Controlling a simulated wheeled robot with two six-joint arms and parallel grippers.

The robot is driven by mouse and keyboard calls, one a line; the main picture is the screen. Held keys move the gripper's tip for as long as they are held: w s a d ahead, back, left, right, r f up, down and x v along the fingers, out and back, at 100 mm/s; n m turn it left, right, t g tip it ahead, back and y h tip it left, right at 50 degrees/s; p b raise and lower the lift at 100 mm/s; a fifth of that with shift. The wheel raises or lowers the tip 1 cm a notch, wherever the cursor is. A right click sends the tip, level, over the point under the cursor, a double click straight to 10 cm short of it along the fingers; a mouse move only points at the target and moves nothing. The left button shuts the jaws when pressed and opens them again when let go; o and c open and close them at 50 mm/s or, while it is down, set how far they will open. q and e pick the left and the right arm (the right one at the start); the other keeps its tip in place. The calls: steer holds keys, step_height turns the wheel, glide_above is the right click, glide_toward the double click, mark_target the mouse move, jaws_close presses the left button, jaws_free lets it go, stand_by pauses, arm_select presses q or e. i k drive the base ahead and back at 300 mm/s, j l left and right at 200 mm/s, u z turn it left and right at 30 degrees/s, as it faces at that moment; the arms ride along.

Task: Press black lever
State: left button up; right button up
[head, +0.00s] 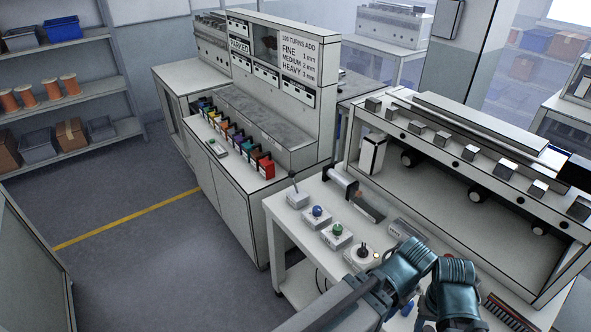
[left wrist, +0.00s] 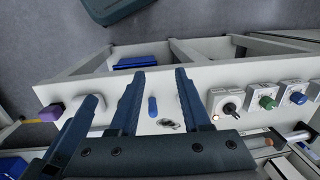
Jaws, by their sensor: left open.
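A small grey box with a thin dark upright lever (head: 293,184) stands at the table's far left corner in the head view. Beside it in a row are a blue button (head: 317,211), a green button (head: 338,230) and a white unit with a black knob (head: 363,249). In the left wrist view the black knob (left wrist: 230,108), green button (left wrist: 267,103) and blue button (left wrist: 298,98) lie right of my left gripper (left wrist: 157,88). That gripper is open above the table, with a blue capsule-shaped item (left wrist: 152,107) showing between its fingers. My right gripper is not seen.
The white table (head: 283,212) has a grey cylinder (head: 341,181) and a long white housing with knobs (head: 470,190) behind the controls. A purple block (left wrist: 51,112) sits at the table's left in the left wrist view. Floor is free in front.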

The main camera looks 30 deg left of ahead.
mark_target(291, 175)
steer(key=j+z, duration=0.1)
steer(key=j, duration=0.45)
steer(key=j+z, duration=0.1)
steer(key=j, duration=0.4)
steer(key=k+j+z, duration=0.1)
steer(key=j, duration=0.45)
steer(key=k+j+z, duration=0.1)
steer(key=j, duration=0.45)
steer(key=k+j+z, duration=0.1)
steer(key=j, duration=0.4)
steer(key=k+j+z, duration=0.1)
steer(key=j, duration=0.45)
